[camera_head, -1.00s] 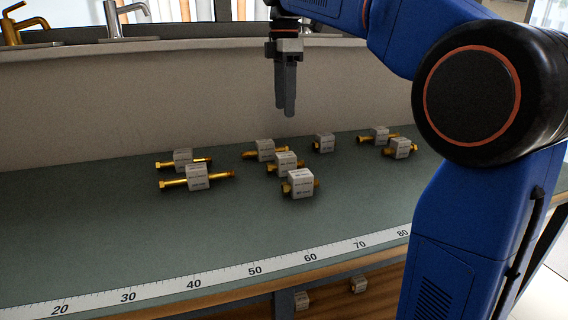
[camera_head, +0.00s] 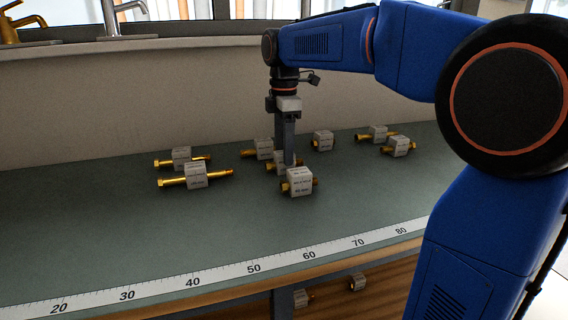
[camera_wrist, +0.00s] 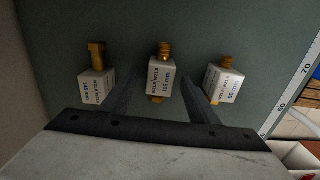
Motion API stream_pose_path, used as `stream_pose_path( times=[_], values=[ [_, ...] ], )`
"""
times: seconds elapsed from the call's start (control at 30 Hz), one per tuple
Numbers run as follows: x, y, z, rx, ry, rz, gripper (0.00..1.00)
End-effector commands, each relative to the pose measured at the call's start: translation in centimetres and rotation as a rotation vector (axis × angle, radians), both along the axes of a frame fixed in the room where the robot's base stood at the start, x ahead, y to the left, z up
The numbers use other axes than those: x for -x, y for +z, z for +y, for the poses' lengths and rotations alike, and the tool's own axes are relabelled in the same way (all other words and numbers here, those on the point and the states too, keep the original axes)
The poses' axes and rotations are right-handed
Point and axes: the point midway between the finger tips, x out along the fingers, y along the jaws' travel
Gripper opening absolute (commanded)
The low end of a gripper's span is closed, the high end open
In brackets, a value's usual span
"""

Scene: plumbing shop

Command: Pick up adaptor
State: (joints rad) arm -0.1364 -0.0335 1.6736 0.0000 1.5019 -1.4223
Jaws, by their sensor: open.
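The adaptors are brass fittings, each with a white labelled cube around its middle. In the head view my gripper (camera_head: 287,160) points down over the middle adaptor (camera_head: 275,166), which its fingers partly hide. One adaptor (camera_head: 263,149) lies just behind it and another (camera_head: 299,182) just in front. In the wrist view my gripper (camera_wrist: 161,72) is open, with the middle adaptor (camera_wrist: 160,76) between its two fingers. One adaptor lies outside the left finger (camera_wrist: 96,86) and one outside the right finger (camera_wrist: 222,84). I cannot tell whether the fingers touch any cube.
Two adaptors (camera_head: 195,176) lie to the left and several more (camera_head: 323,140) to the right. The green bench top (camera_head: 110,235) is clear at the left and front. A ruler strip (camera_head: 220,279) runs along its front edge. A pale wall (camera_head: 120,105) rises behind.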

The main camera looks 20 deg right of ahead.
Motion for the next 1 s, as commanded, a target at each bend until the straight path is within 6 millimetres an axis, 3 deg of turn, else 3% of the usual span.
stream_pose_path(
  times=[0.2,0.47,0.67,1.0],
  values=[
    [0.1,-2.1,0.0,0.0,0.0,0.001,0.55],
    [0.0,-2.3,0.0,0.0,0.0,0.0,0.55],
    [0.0,-2.3,0.0,0.0,0.0,0.0,0.09],
    [0.0,-1.9,0.0,0.0,0.0,-0.001,0.07]
  ],
)
